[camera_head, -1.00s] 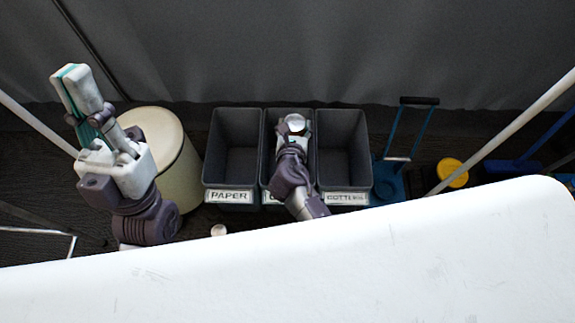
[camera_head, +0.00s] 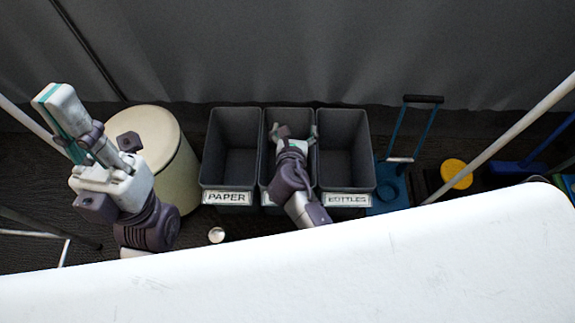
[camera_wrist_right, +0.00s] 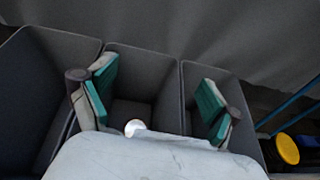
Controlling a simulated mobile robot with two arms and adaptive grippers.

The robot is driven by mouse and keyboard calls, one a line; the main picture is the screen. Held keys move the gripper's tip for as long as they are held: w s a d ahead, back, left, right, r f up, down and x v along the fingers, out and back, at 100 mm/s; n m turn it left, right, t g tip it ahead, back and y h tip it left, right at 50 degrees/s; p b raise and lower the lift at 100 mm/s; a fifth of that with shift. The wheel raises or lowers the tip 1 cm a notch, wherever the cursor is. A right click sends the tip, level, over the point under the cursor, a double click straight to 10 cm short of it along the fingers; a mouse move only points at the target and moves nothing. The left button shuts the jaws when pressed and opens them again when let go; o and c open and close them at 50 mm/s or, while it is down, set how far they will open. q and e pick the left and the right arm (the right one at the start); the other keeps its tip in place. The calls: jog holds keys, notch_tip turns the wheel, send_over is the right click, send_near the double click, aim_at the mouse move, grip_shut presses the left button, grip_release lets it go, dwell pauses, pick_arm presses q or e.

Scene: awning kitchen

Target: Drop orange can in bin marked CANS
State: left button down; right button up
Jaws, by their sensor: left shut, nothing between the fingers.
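My right gripper (camera_head: 295,132) is open over the middle bin (camera_head: 268,125); its fingers also stand wide apart in the right wrist view (camera_wrist_right: 155,97). Nothing is between them in the head view. A pale round top, probably the can (camera_wrist_right: 134,127), shows low inside the middle bin in the right wrist view, partly hidden by my gripper's body; no orange side is visible. My right arm hides the middle bin's label. My left gripper (camera_head: 50,95) is shut and empty, raised at the left.
The PAPER bin (camera_head: 228,197) stands left of the middle bin and the BOTTLES bin (camera_head: 346,199) right of it. A cream drum (camera_head: 180,180) is at the left. A small pale round object (camera_head: 216,235) lies near the white table edge (camera_head: 400,250). A blue trolley (camera_head: 390,195) stands right.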

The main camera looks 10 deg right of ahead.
jog(key=v, duration=1.2)
dwell(0.4)
